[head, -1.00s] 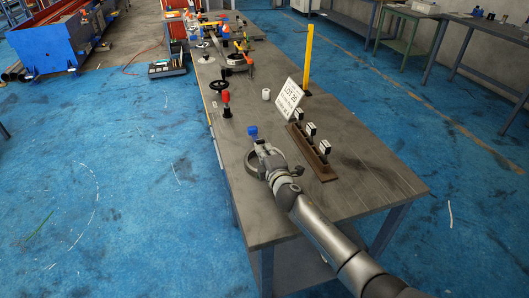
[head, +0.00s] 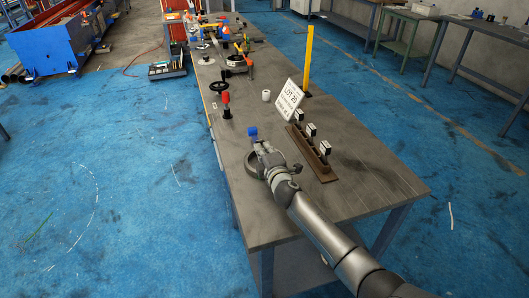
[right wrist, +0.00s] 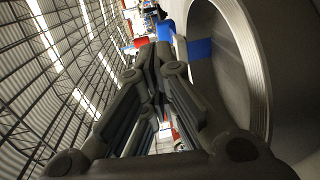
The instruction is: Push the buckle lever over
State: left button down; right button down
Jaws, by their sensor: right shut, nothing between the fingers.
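A short blue piece (head: 252,132), which looks like the buckle lever's grip, stands at the far side of a round grey ring (head: 251,165) near the bench's left edge. My right gripper (head: 262,148) is above the ring, with its tip close to the blue piece. In the right wrist view, the fingers (right wrist: 152,58) are shut and empty. The lever's lower part is hidden. My left gripper is not in view.
A brown rack (head: 314,155) with several small blocks stands right of my gripper, with a white "LOT 26" sign (head: 289,98) behind it. A red-topped post (head: 226,103), a white cup (head: 266,95) and a black handwheel (head: 219,86) stand farther back. The bench's right front is clear.

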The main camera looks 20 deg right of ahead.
jog(key=shift+s, duration=0.15)
jog(key=shift+s+f+p, duration=0.2)
jog(key=shift+s+f, duration=0.05)
jog(key=shift+s, duration=0.65)
jog(key=shift+s+f+p, duration=0.15)
jog(key=shift+s+f, duration=0.1)
jog(key=shift+s, duration=0.6)
jog(key=shift+s, duration=0.15)
